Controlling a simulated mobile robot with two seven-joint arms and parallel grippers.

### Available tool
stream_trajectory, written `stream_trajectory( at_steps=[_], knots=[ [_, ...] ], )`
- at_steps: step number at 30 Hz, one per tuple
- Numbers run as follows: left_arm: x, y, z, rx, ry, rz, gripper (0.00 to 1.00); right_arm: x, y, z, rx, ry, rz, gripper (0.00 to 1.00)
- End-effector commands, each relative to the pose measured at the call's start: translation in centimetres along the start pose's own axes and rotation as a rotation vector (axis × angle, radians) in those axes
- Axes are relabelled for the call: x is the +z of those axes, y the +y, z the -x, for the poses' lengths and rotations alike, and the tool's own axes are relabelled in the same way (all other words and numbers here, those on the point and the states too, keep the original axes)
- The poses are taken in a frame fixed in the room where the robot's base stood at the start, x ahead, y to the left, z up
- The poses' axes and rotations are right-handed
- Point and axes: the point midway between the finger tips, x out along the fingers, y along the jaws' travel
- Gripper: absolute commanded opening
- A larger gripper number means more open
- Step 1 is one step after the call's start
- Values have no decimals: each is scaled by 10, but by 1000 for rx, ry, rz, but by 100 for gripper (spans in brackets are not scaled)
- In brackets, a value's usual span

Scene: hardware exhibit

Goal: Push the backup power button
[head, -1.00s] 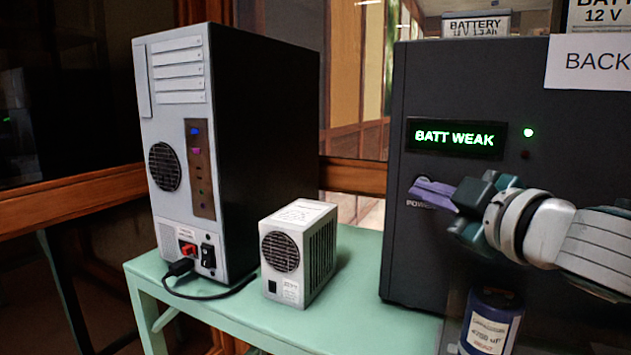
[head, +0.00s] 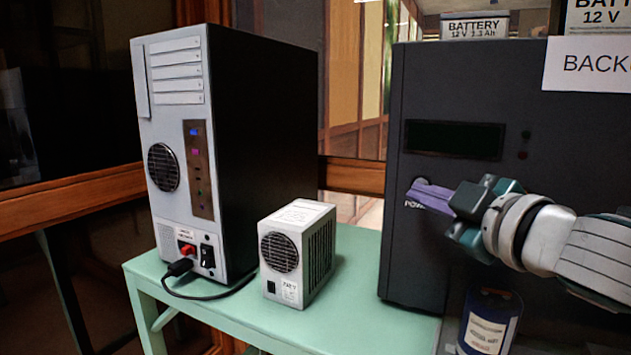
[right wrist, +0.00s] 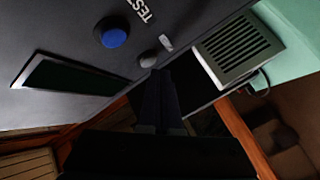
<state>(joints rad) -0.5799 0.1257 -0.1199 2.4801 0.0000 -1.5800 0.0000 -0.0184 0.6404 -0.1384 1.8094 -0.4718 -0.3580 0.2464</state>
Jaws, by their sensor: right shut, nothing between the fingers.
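The backup power unit (head: 460,260) is a dark grey box with a paper sign partly reading "BACK". Its display (head: 455,140) is dark, and the small lamps beside it look unlit. The grey power button (right wrist: 148,58) shows in the right wrist view just beyond my fingertips; in the head view the fingers largely cover it above the "POWER" lettering. My right gripper (head: 428,194) is shut and empty, its purple fingertips at the button; I cannot tell whether they touch it. In the right wrist view a blue button (right wrist: 114,38) sits near the word "TEST". My left gripper is not in view.
A white computer tower (head: 230,150) and a small white vented box (head: 297,255) stand on the green table (head: 350,325) to the left. A blue capacitor can (head: 487,325) is below my right arm. Batteries (head: 475,26) stand above the unit.

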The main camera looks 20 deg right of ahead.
Motion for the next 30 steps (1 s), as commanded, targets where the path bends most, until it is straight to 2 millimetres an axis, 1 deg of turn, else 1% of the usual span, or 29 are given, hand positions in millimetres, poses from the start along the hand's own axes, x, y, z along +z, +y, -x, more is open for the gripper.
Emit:
stream_trajectory(
  at_steps=[5, 12, 20, 30],
  knots=[
    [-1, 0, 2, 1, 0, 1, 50, -3, -3, 3, -2, 1, -1, 0],
    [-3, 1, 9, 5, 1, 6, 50, -16, -15, 22, -2, -1, -3, 0],
    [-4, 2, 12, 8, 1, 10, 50, -29, -29, 39, -2, 0, -3, 0],
    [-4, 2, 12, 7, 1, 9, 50, -30, -30, 42, 0, 0, 0, 0]
  ],
)
